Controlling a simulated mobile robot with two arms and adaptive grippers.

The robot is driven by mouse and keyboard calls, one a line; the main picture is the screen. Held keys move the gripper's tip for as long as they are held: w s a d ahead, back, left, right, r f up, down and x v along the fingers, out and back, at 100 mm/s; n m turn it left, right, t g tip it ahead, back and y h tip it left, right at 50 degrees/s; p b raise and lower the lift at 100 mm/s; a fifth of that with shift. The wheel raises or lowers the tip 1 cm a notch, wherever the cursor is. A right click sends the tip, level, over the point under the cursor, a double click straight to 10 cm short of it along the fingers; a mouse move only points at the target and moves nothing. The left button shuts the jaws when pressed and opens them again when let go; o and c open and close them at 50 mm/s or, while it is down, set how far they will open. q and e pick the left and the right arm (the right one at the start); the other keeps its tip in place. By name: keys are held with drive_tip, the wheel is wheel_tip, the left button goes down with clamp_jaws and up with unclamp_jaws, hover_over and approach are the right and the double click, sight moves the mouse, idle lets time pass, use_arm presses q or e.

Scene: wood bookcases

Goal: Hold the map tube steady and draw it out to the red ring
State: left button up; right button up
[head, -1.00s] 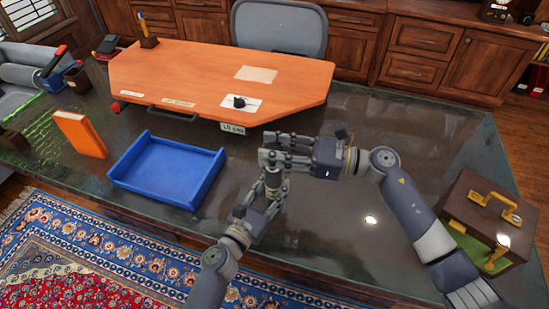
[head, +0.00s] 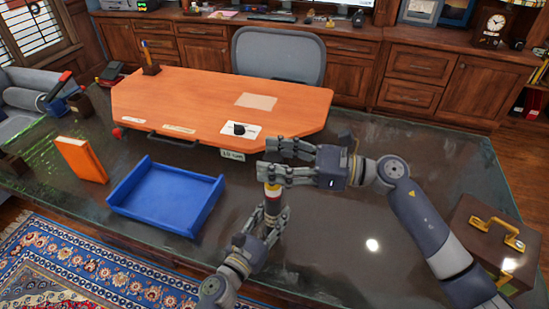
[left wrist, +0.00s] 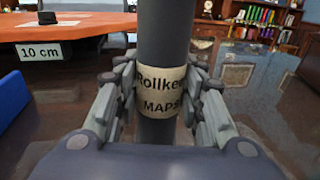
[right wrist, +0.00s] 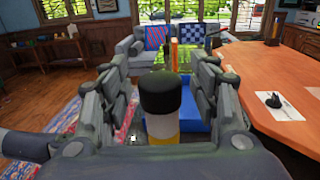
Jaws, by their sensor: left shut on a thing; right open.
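The map tube stands upright above the desk. In the left wrist view its dark grey body (left wrist: 164,40) carries a cream label reading "MAPS". My left gripper (head: 270,217) is shut on the tube around that label. In the right wrist view a black end cap (right wrist: 160,93) sits above a yellow band and a whitish section. My right gripper (head: 272,172) is open, its fingers on either side of this upper end, apart from the cap.
The glossy desk (head: 350,225) has free room to the right. A blue tray (head: 165,200) and an orange book (head: 80,159) stand left, a brown case (head: 490,235) at far right. An orange board (head: 200,100) with a "10 cm" label (head: 232,155) lies behind the grippers.

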drive_tip(key=v, duration=1.2)
use_arm(q)
drive_tip(key=o, duration=1.2)
drive_tip(key=shift+o, duration=0.2)
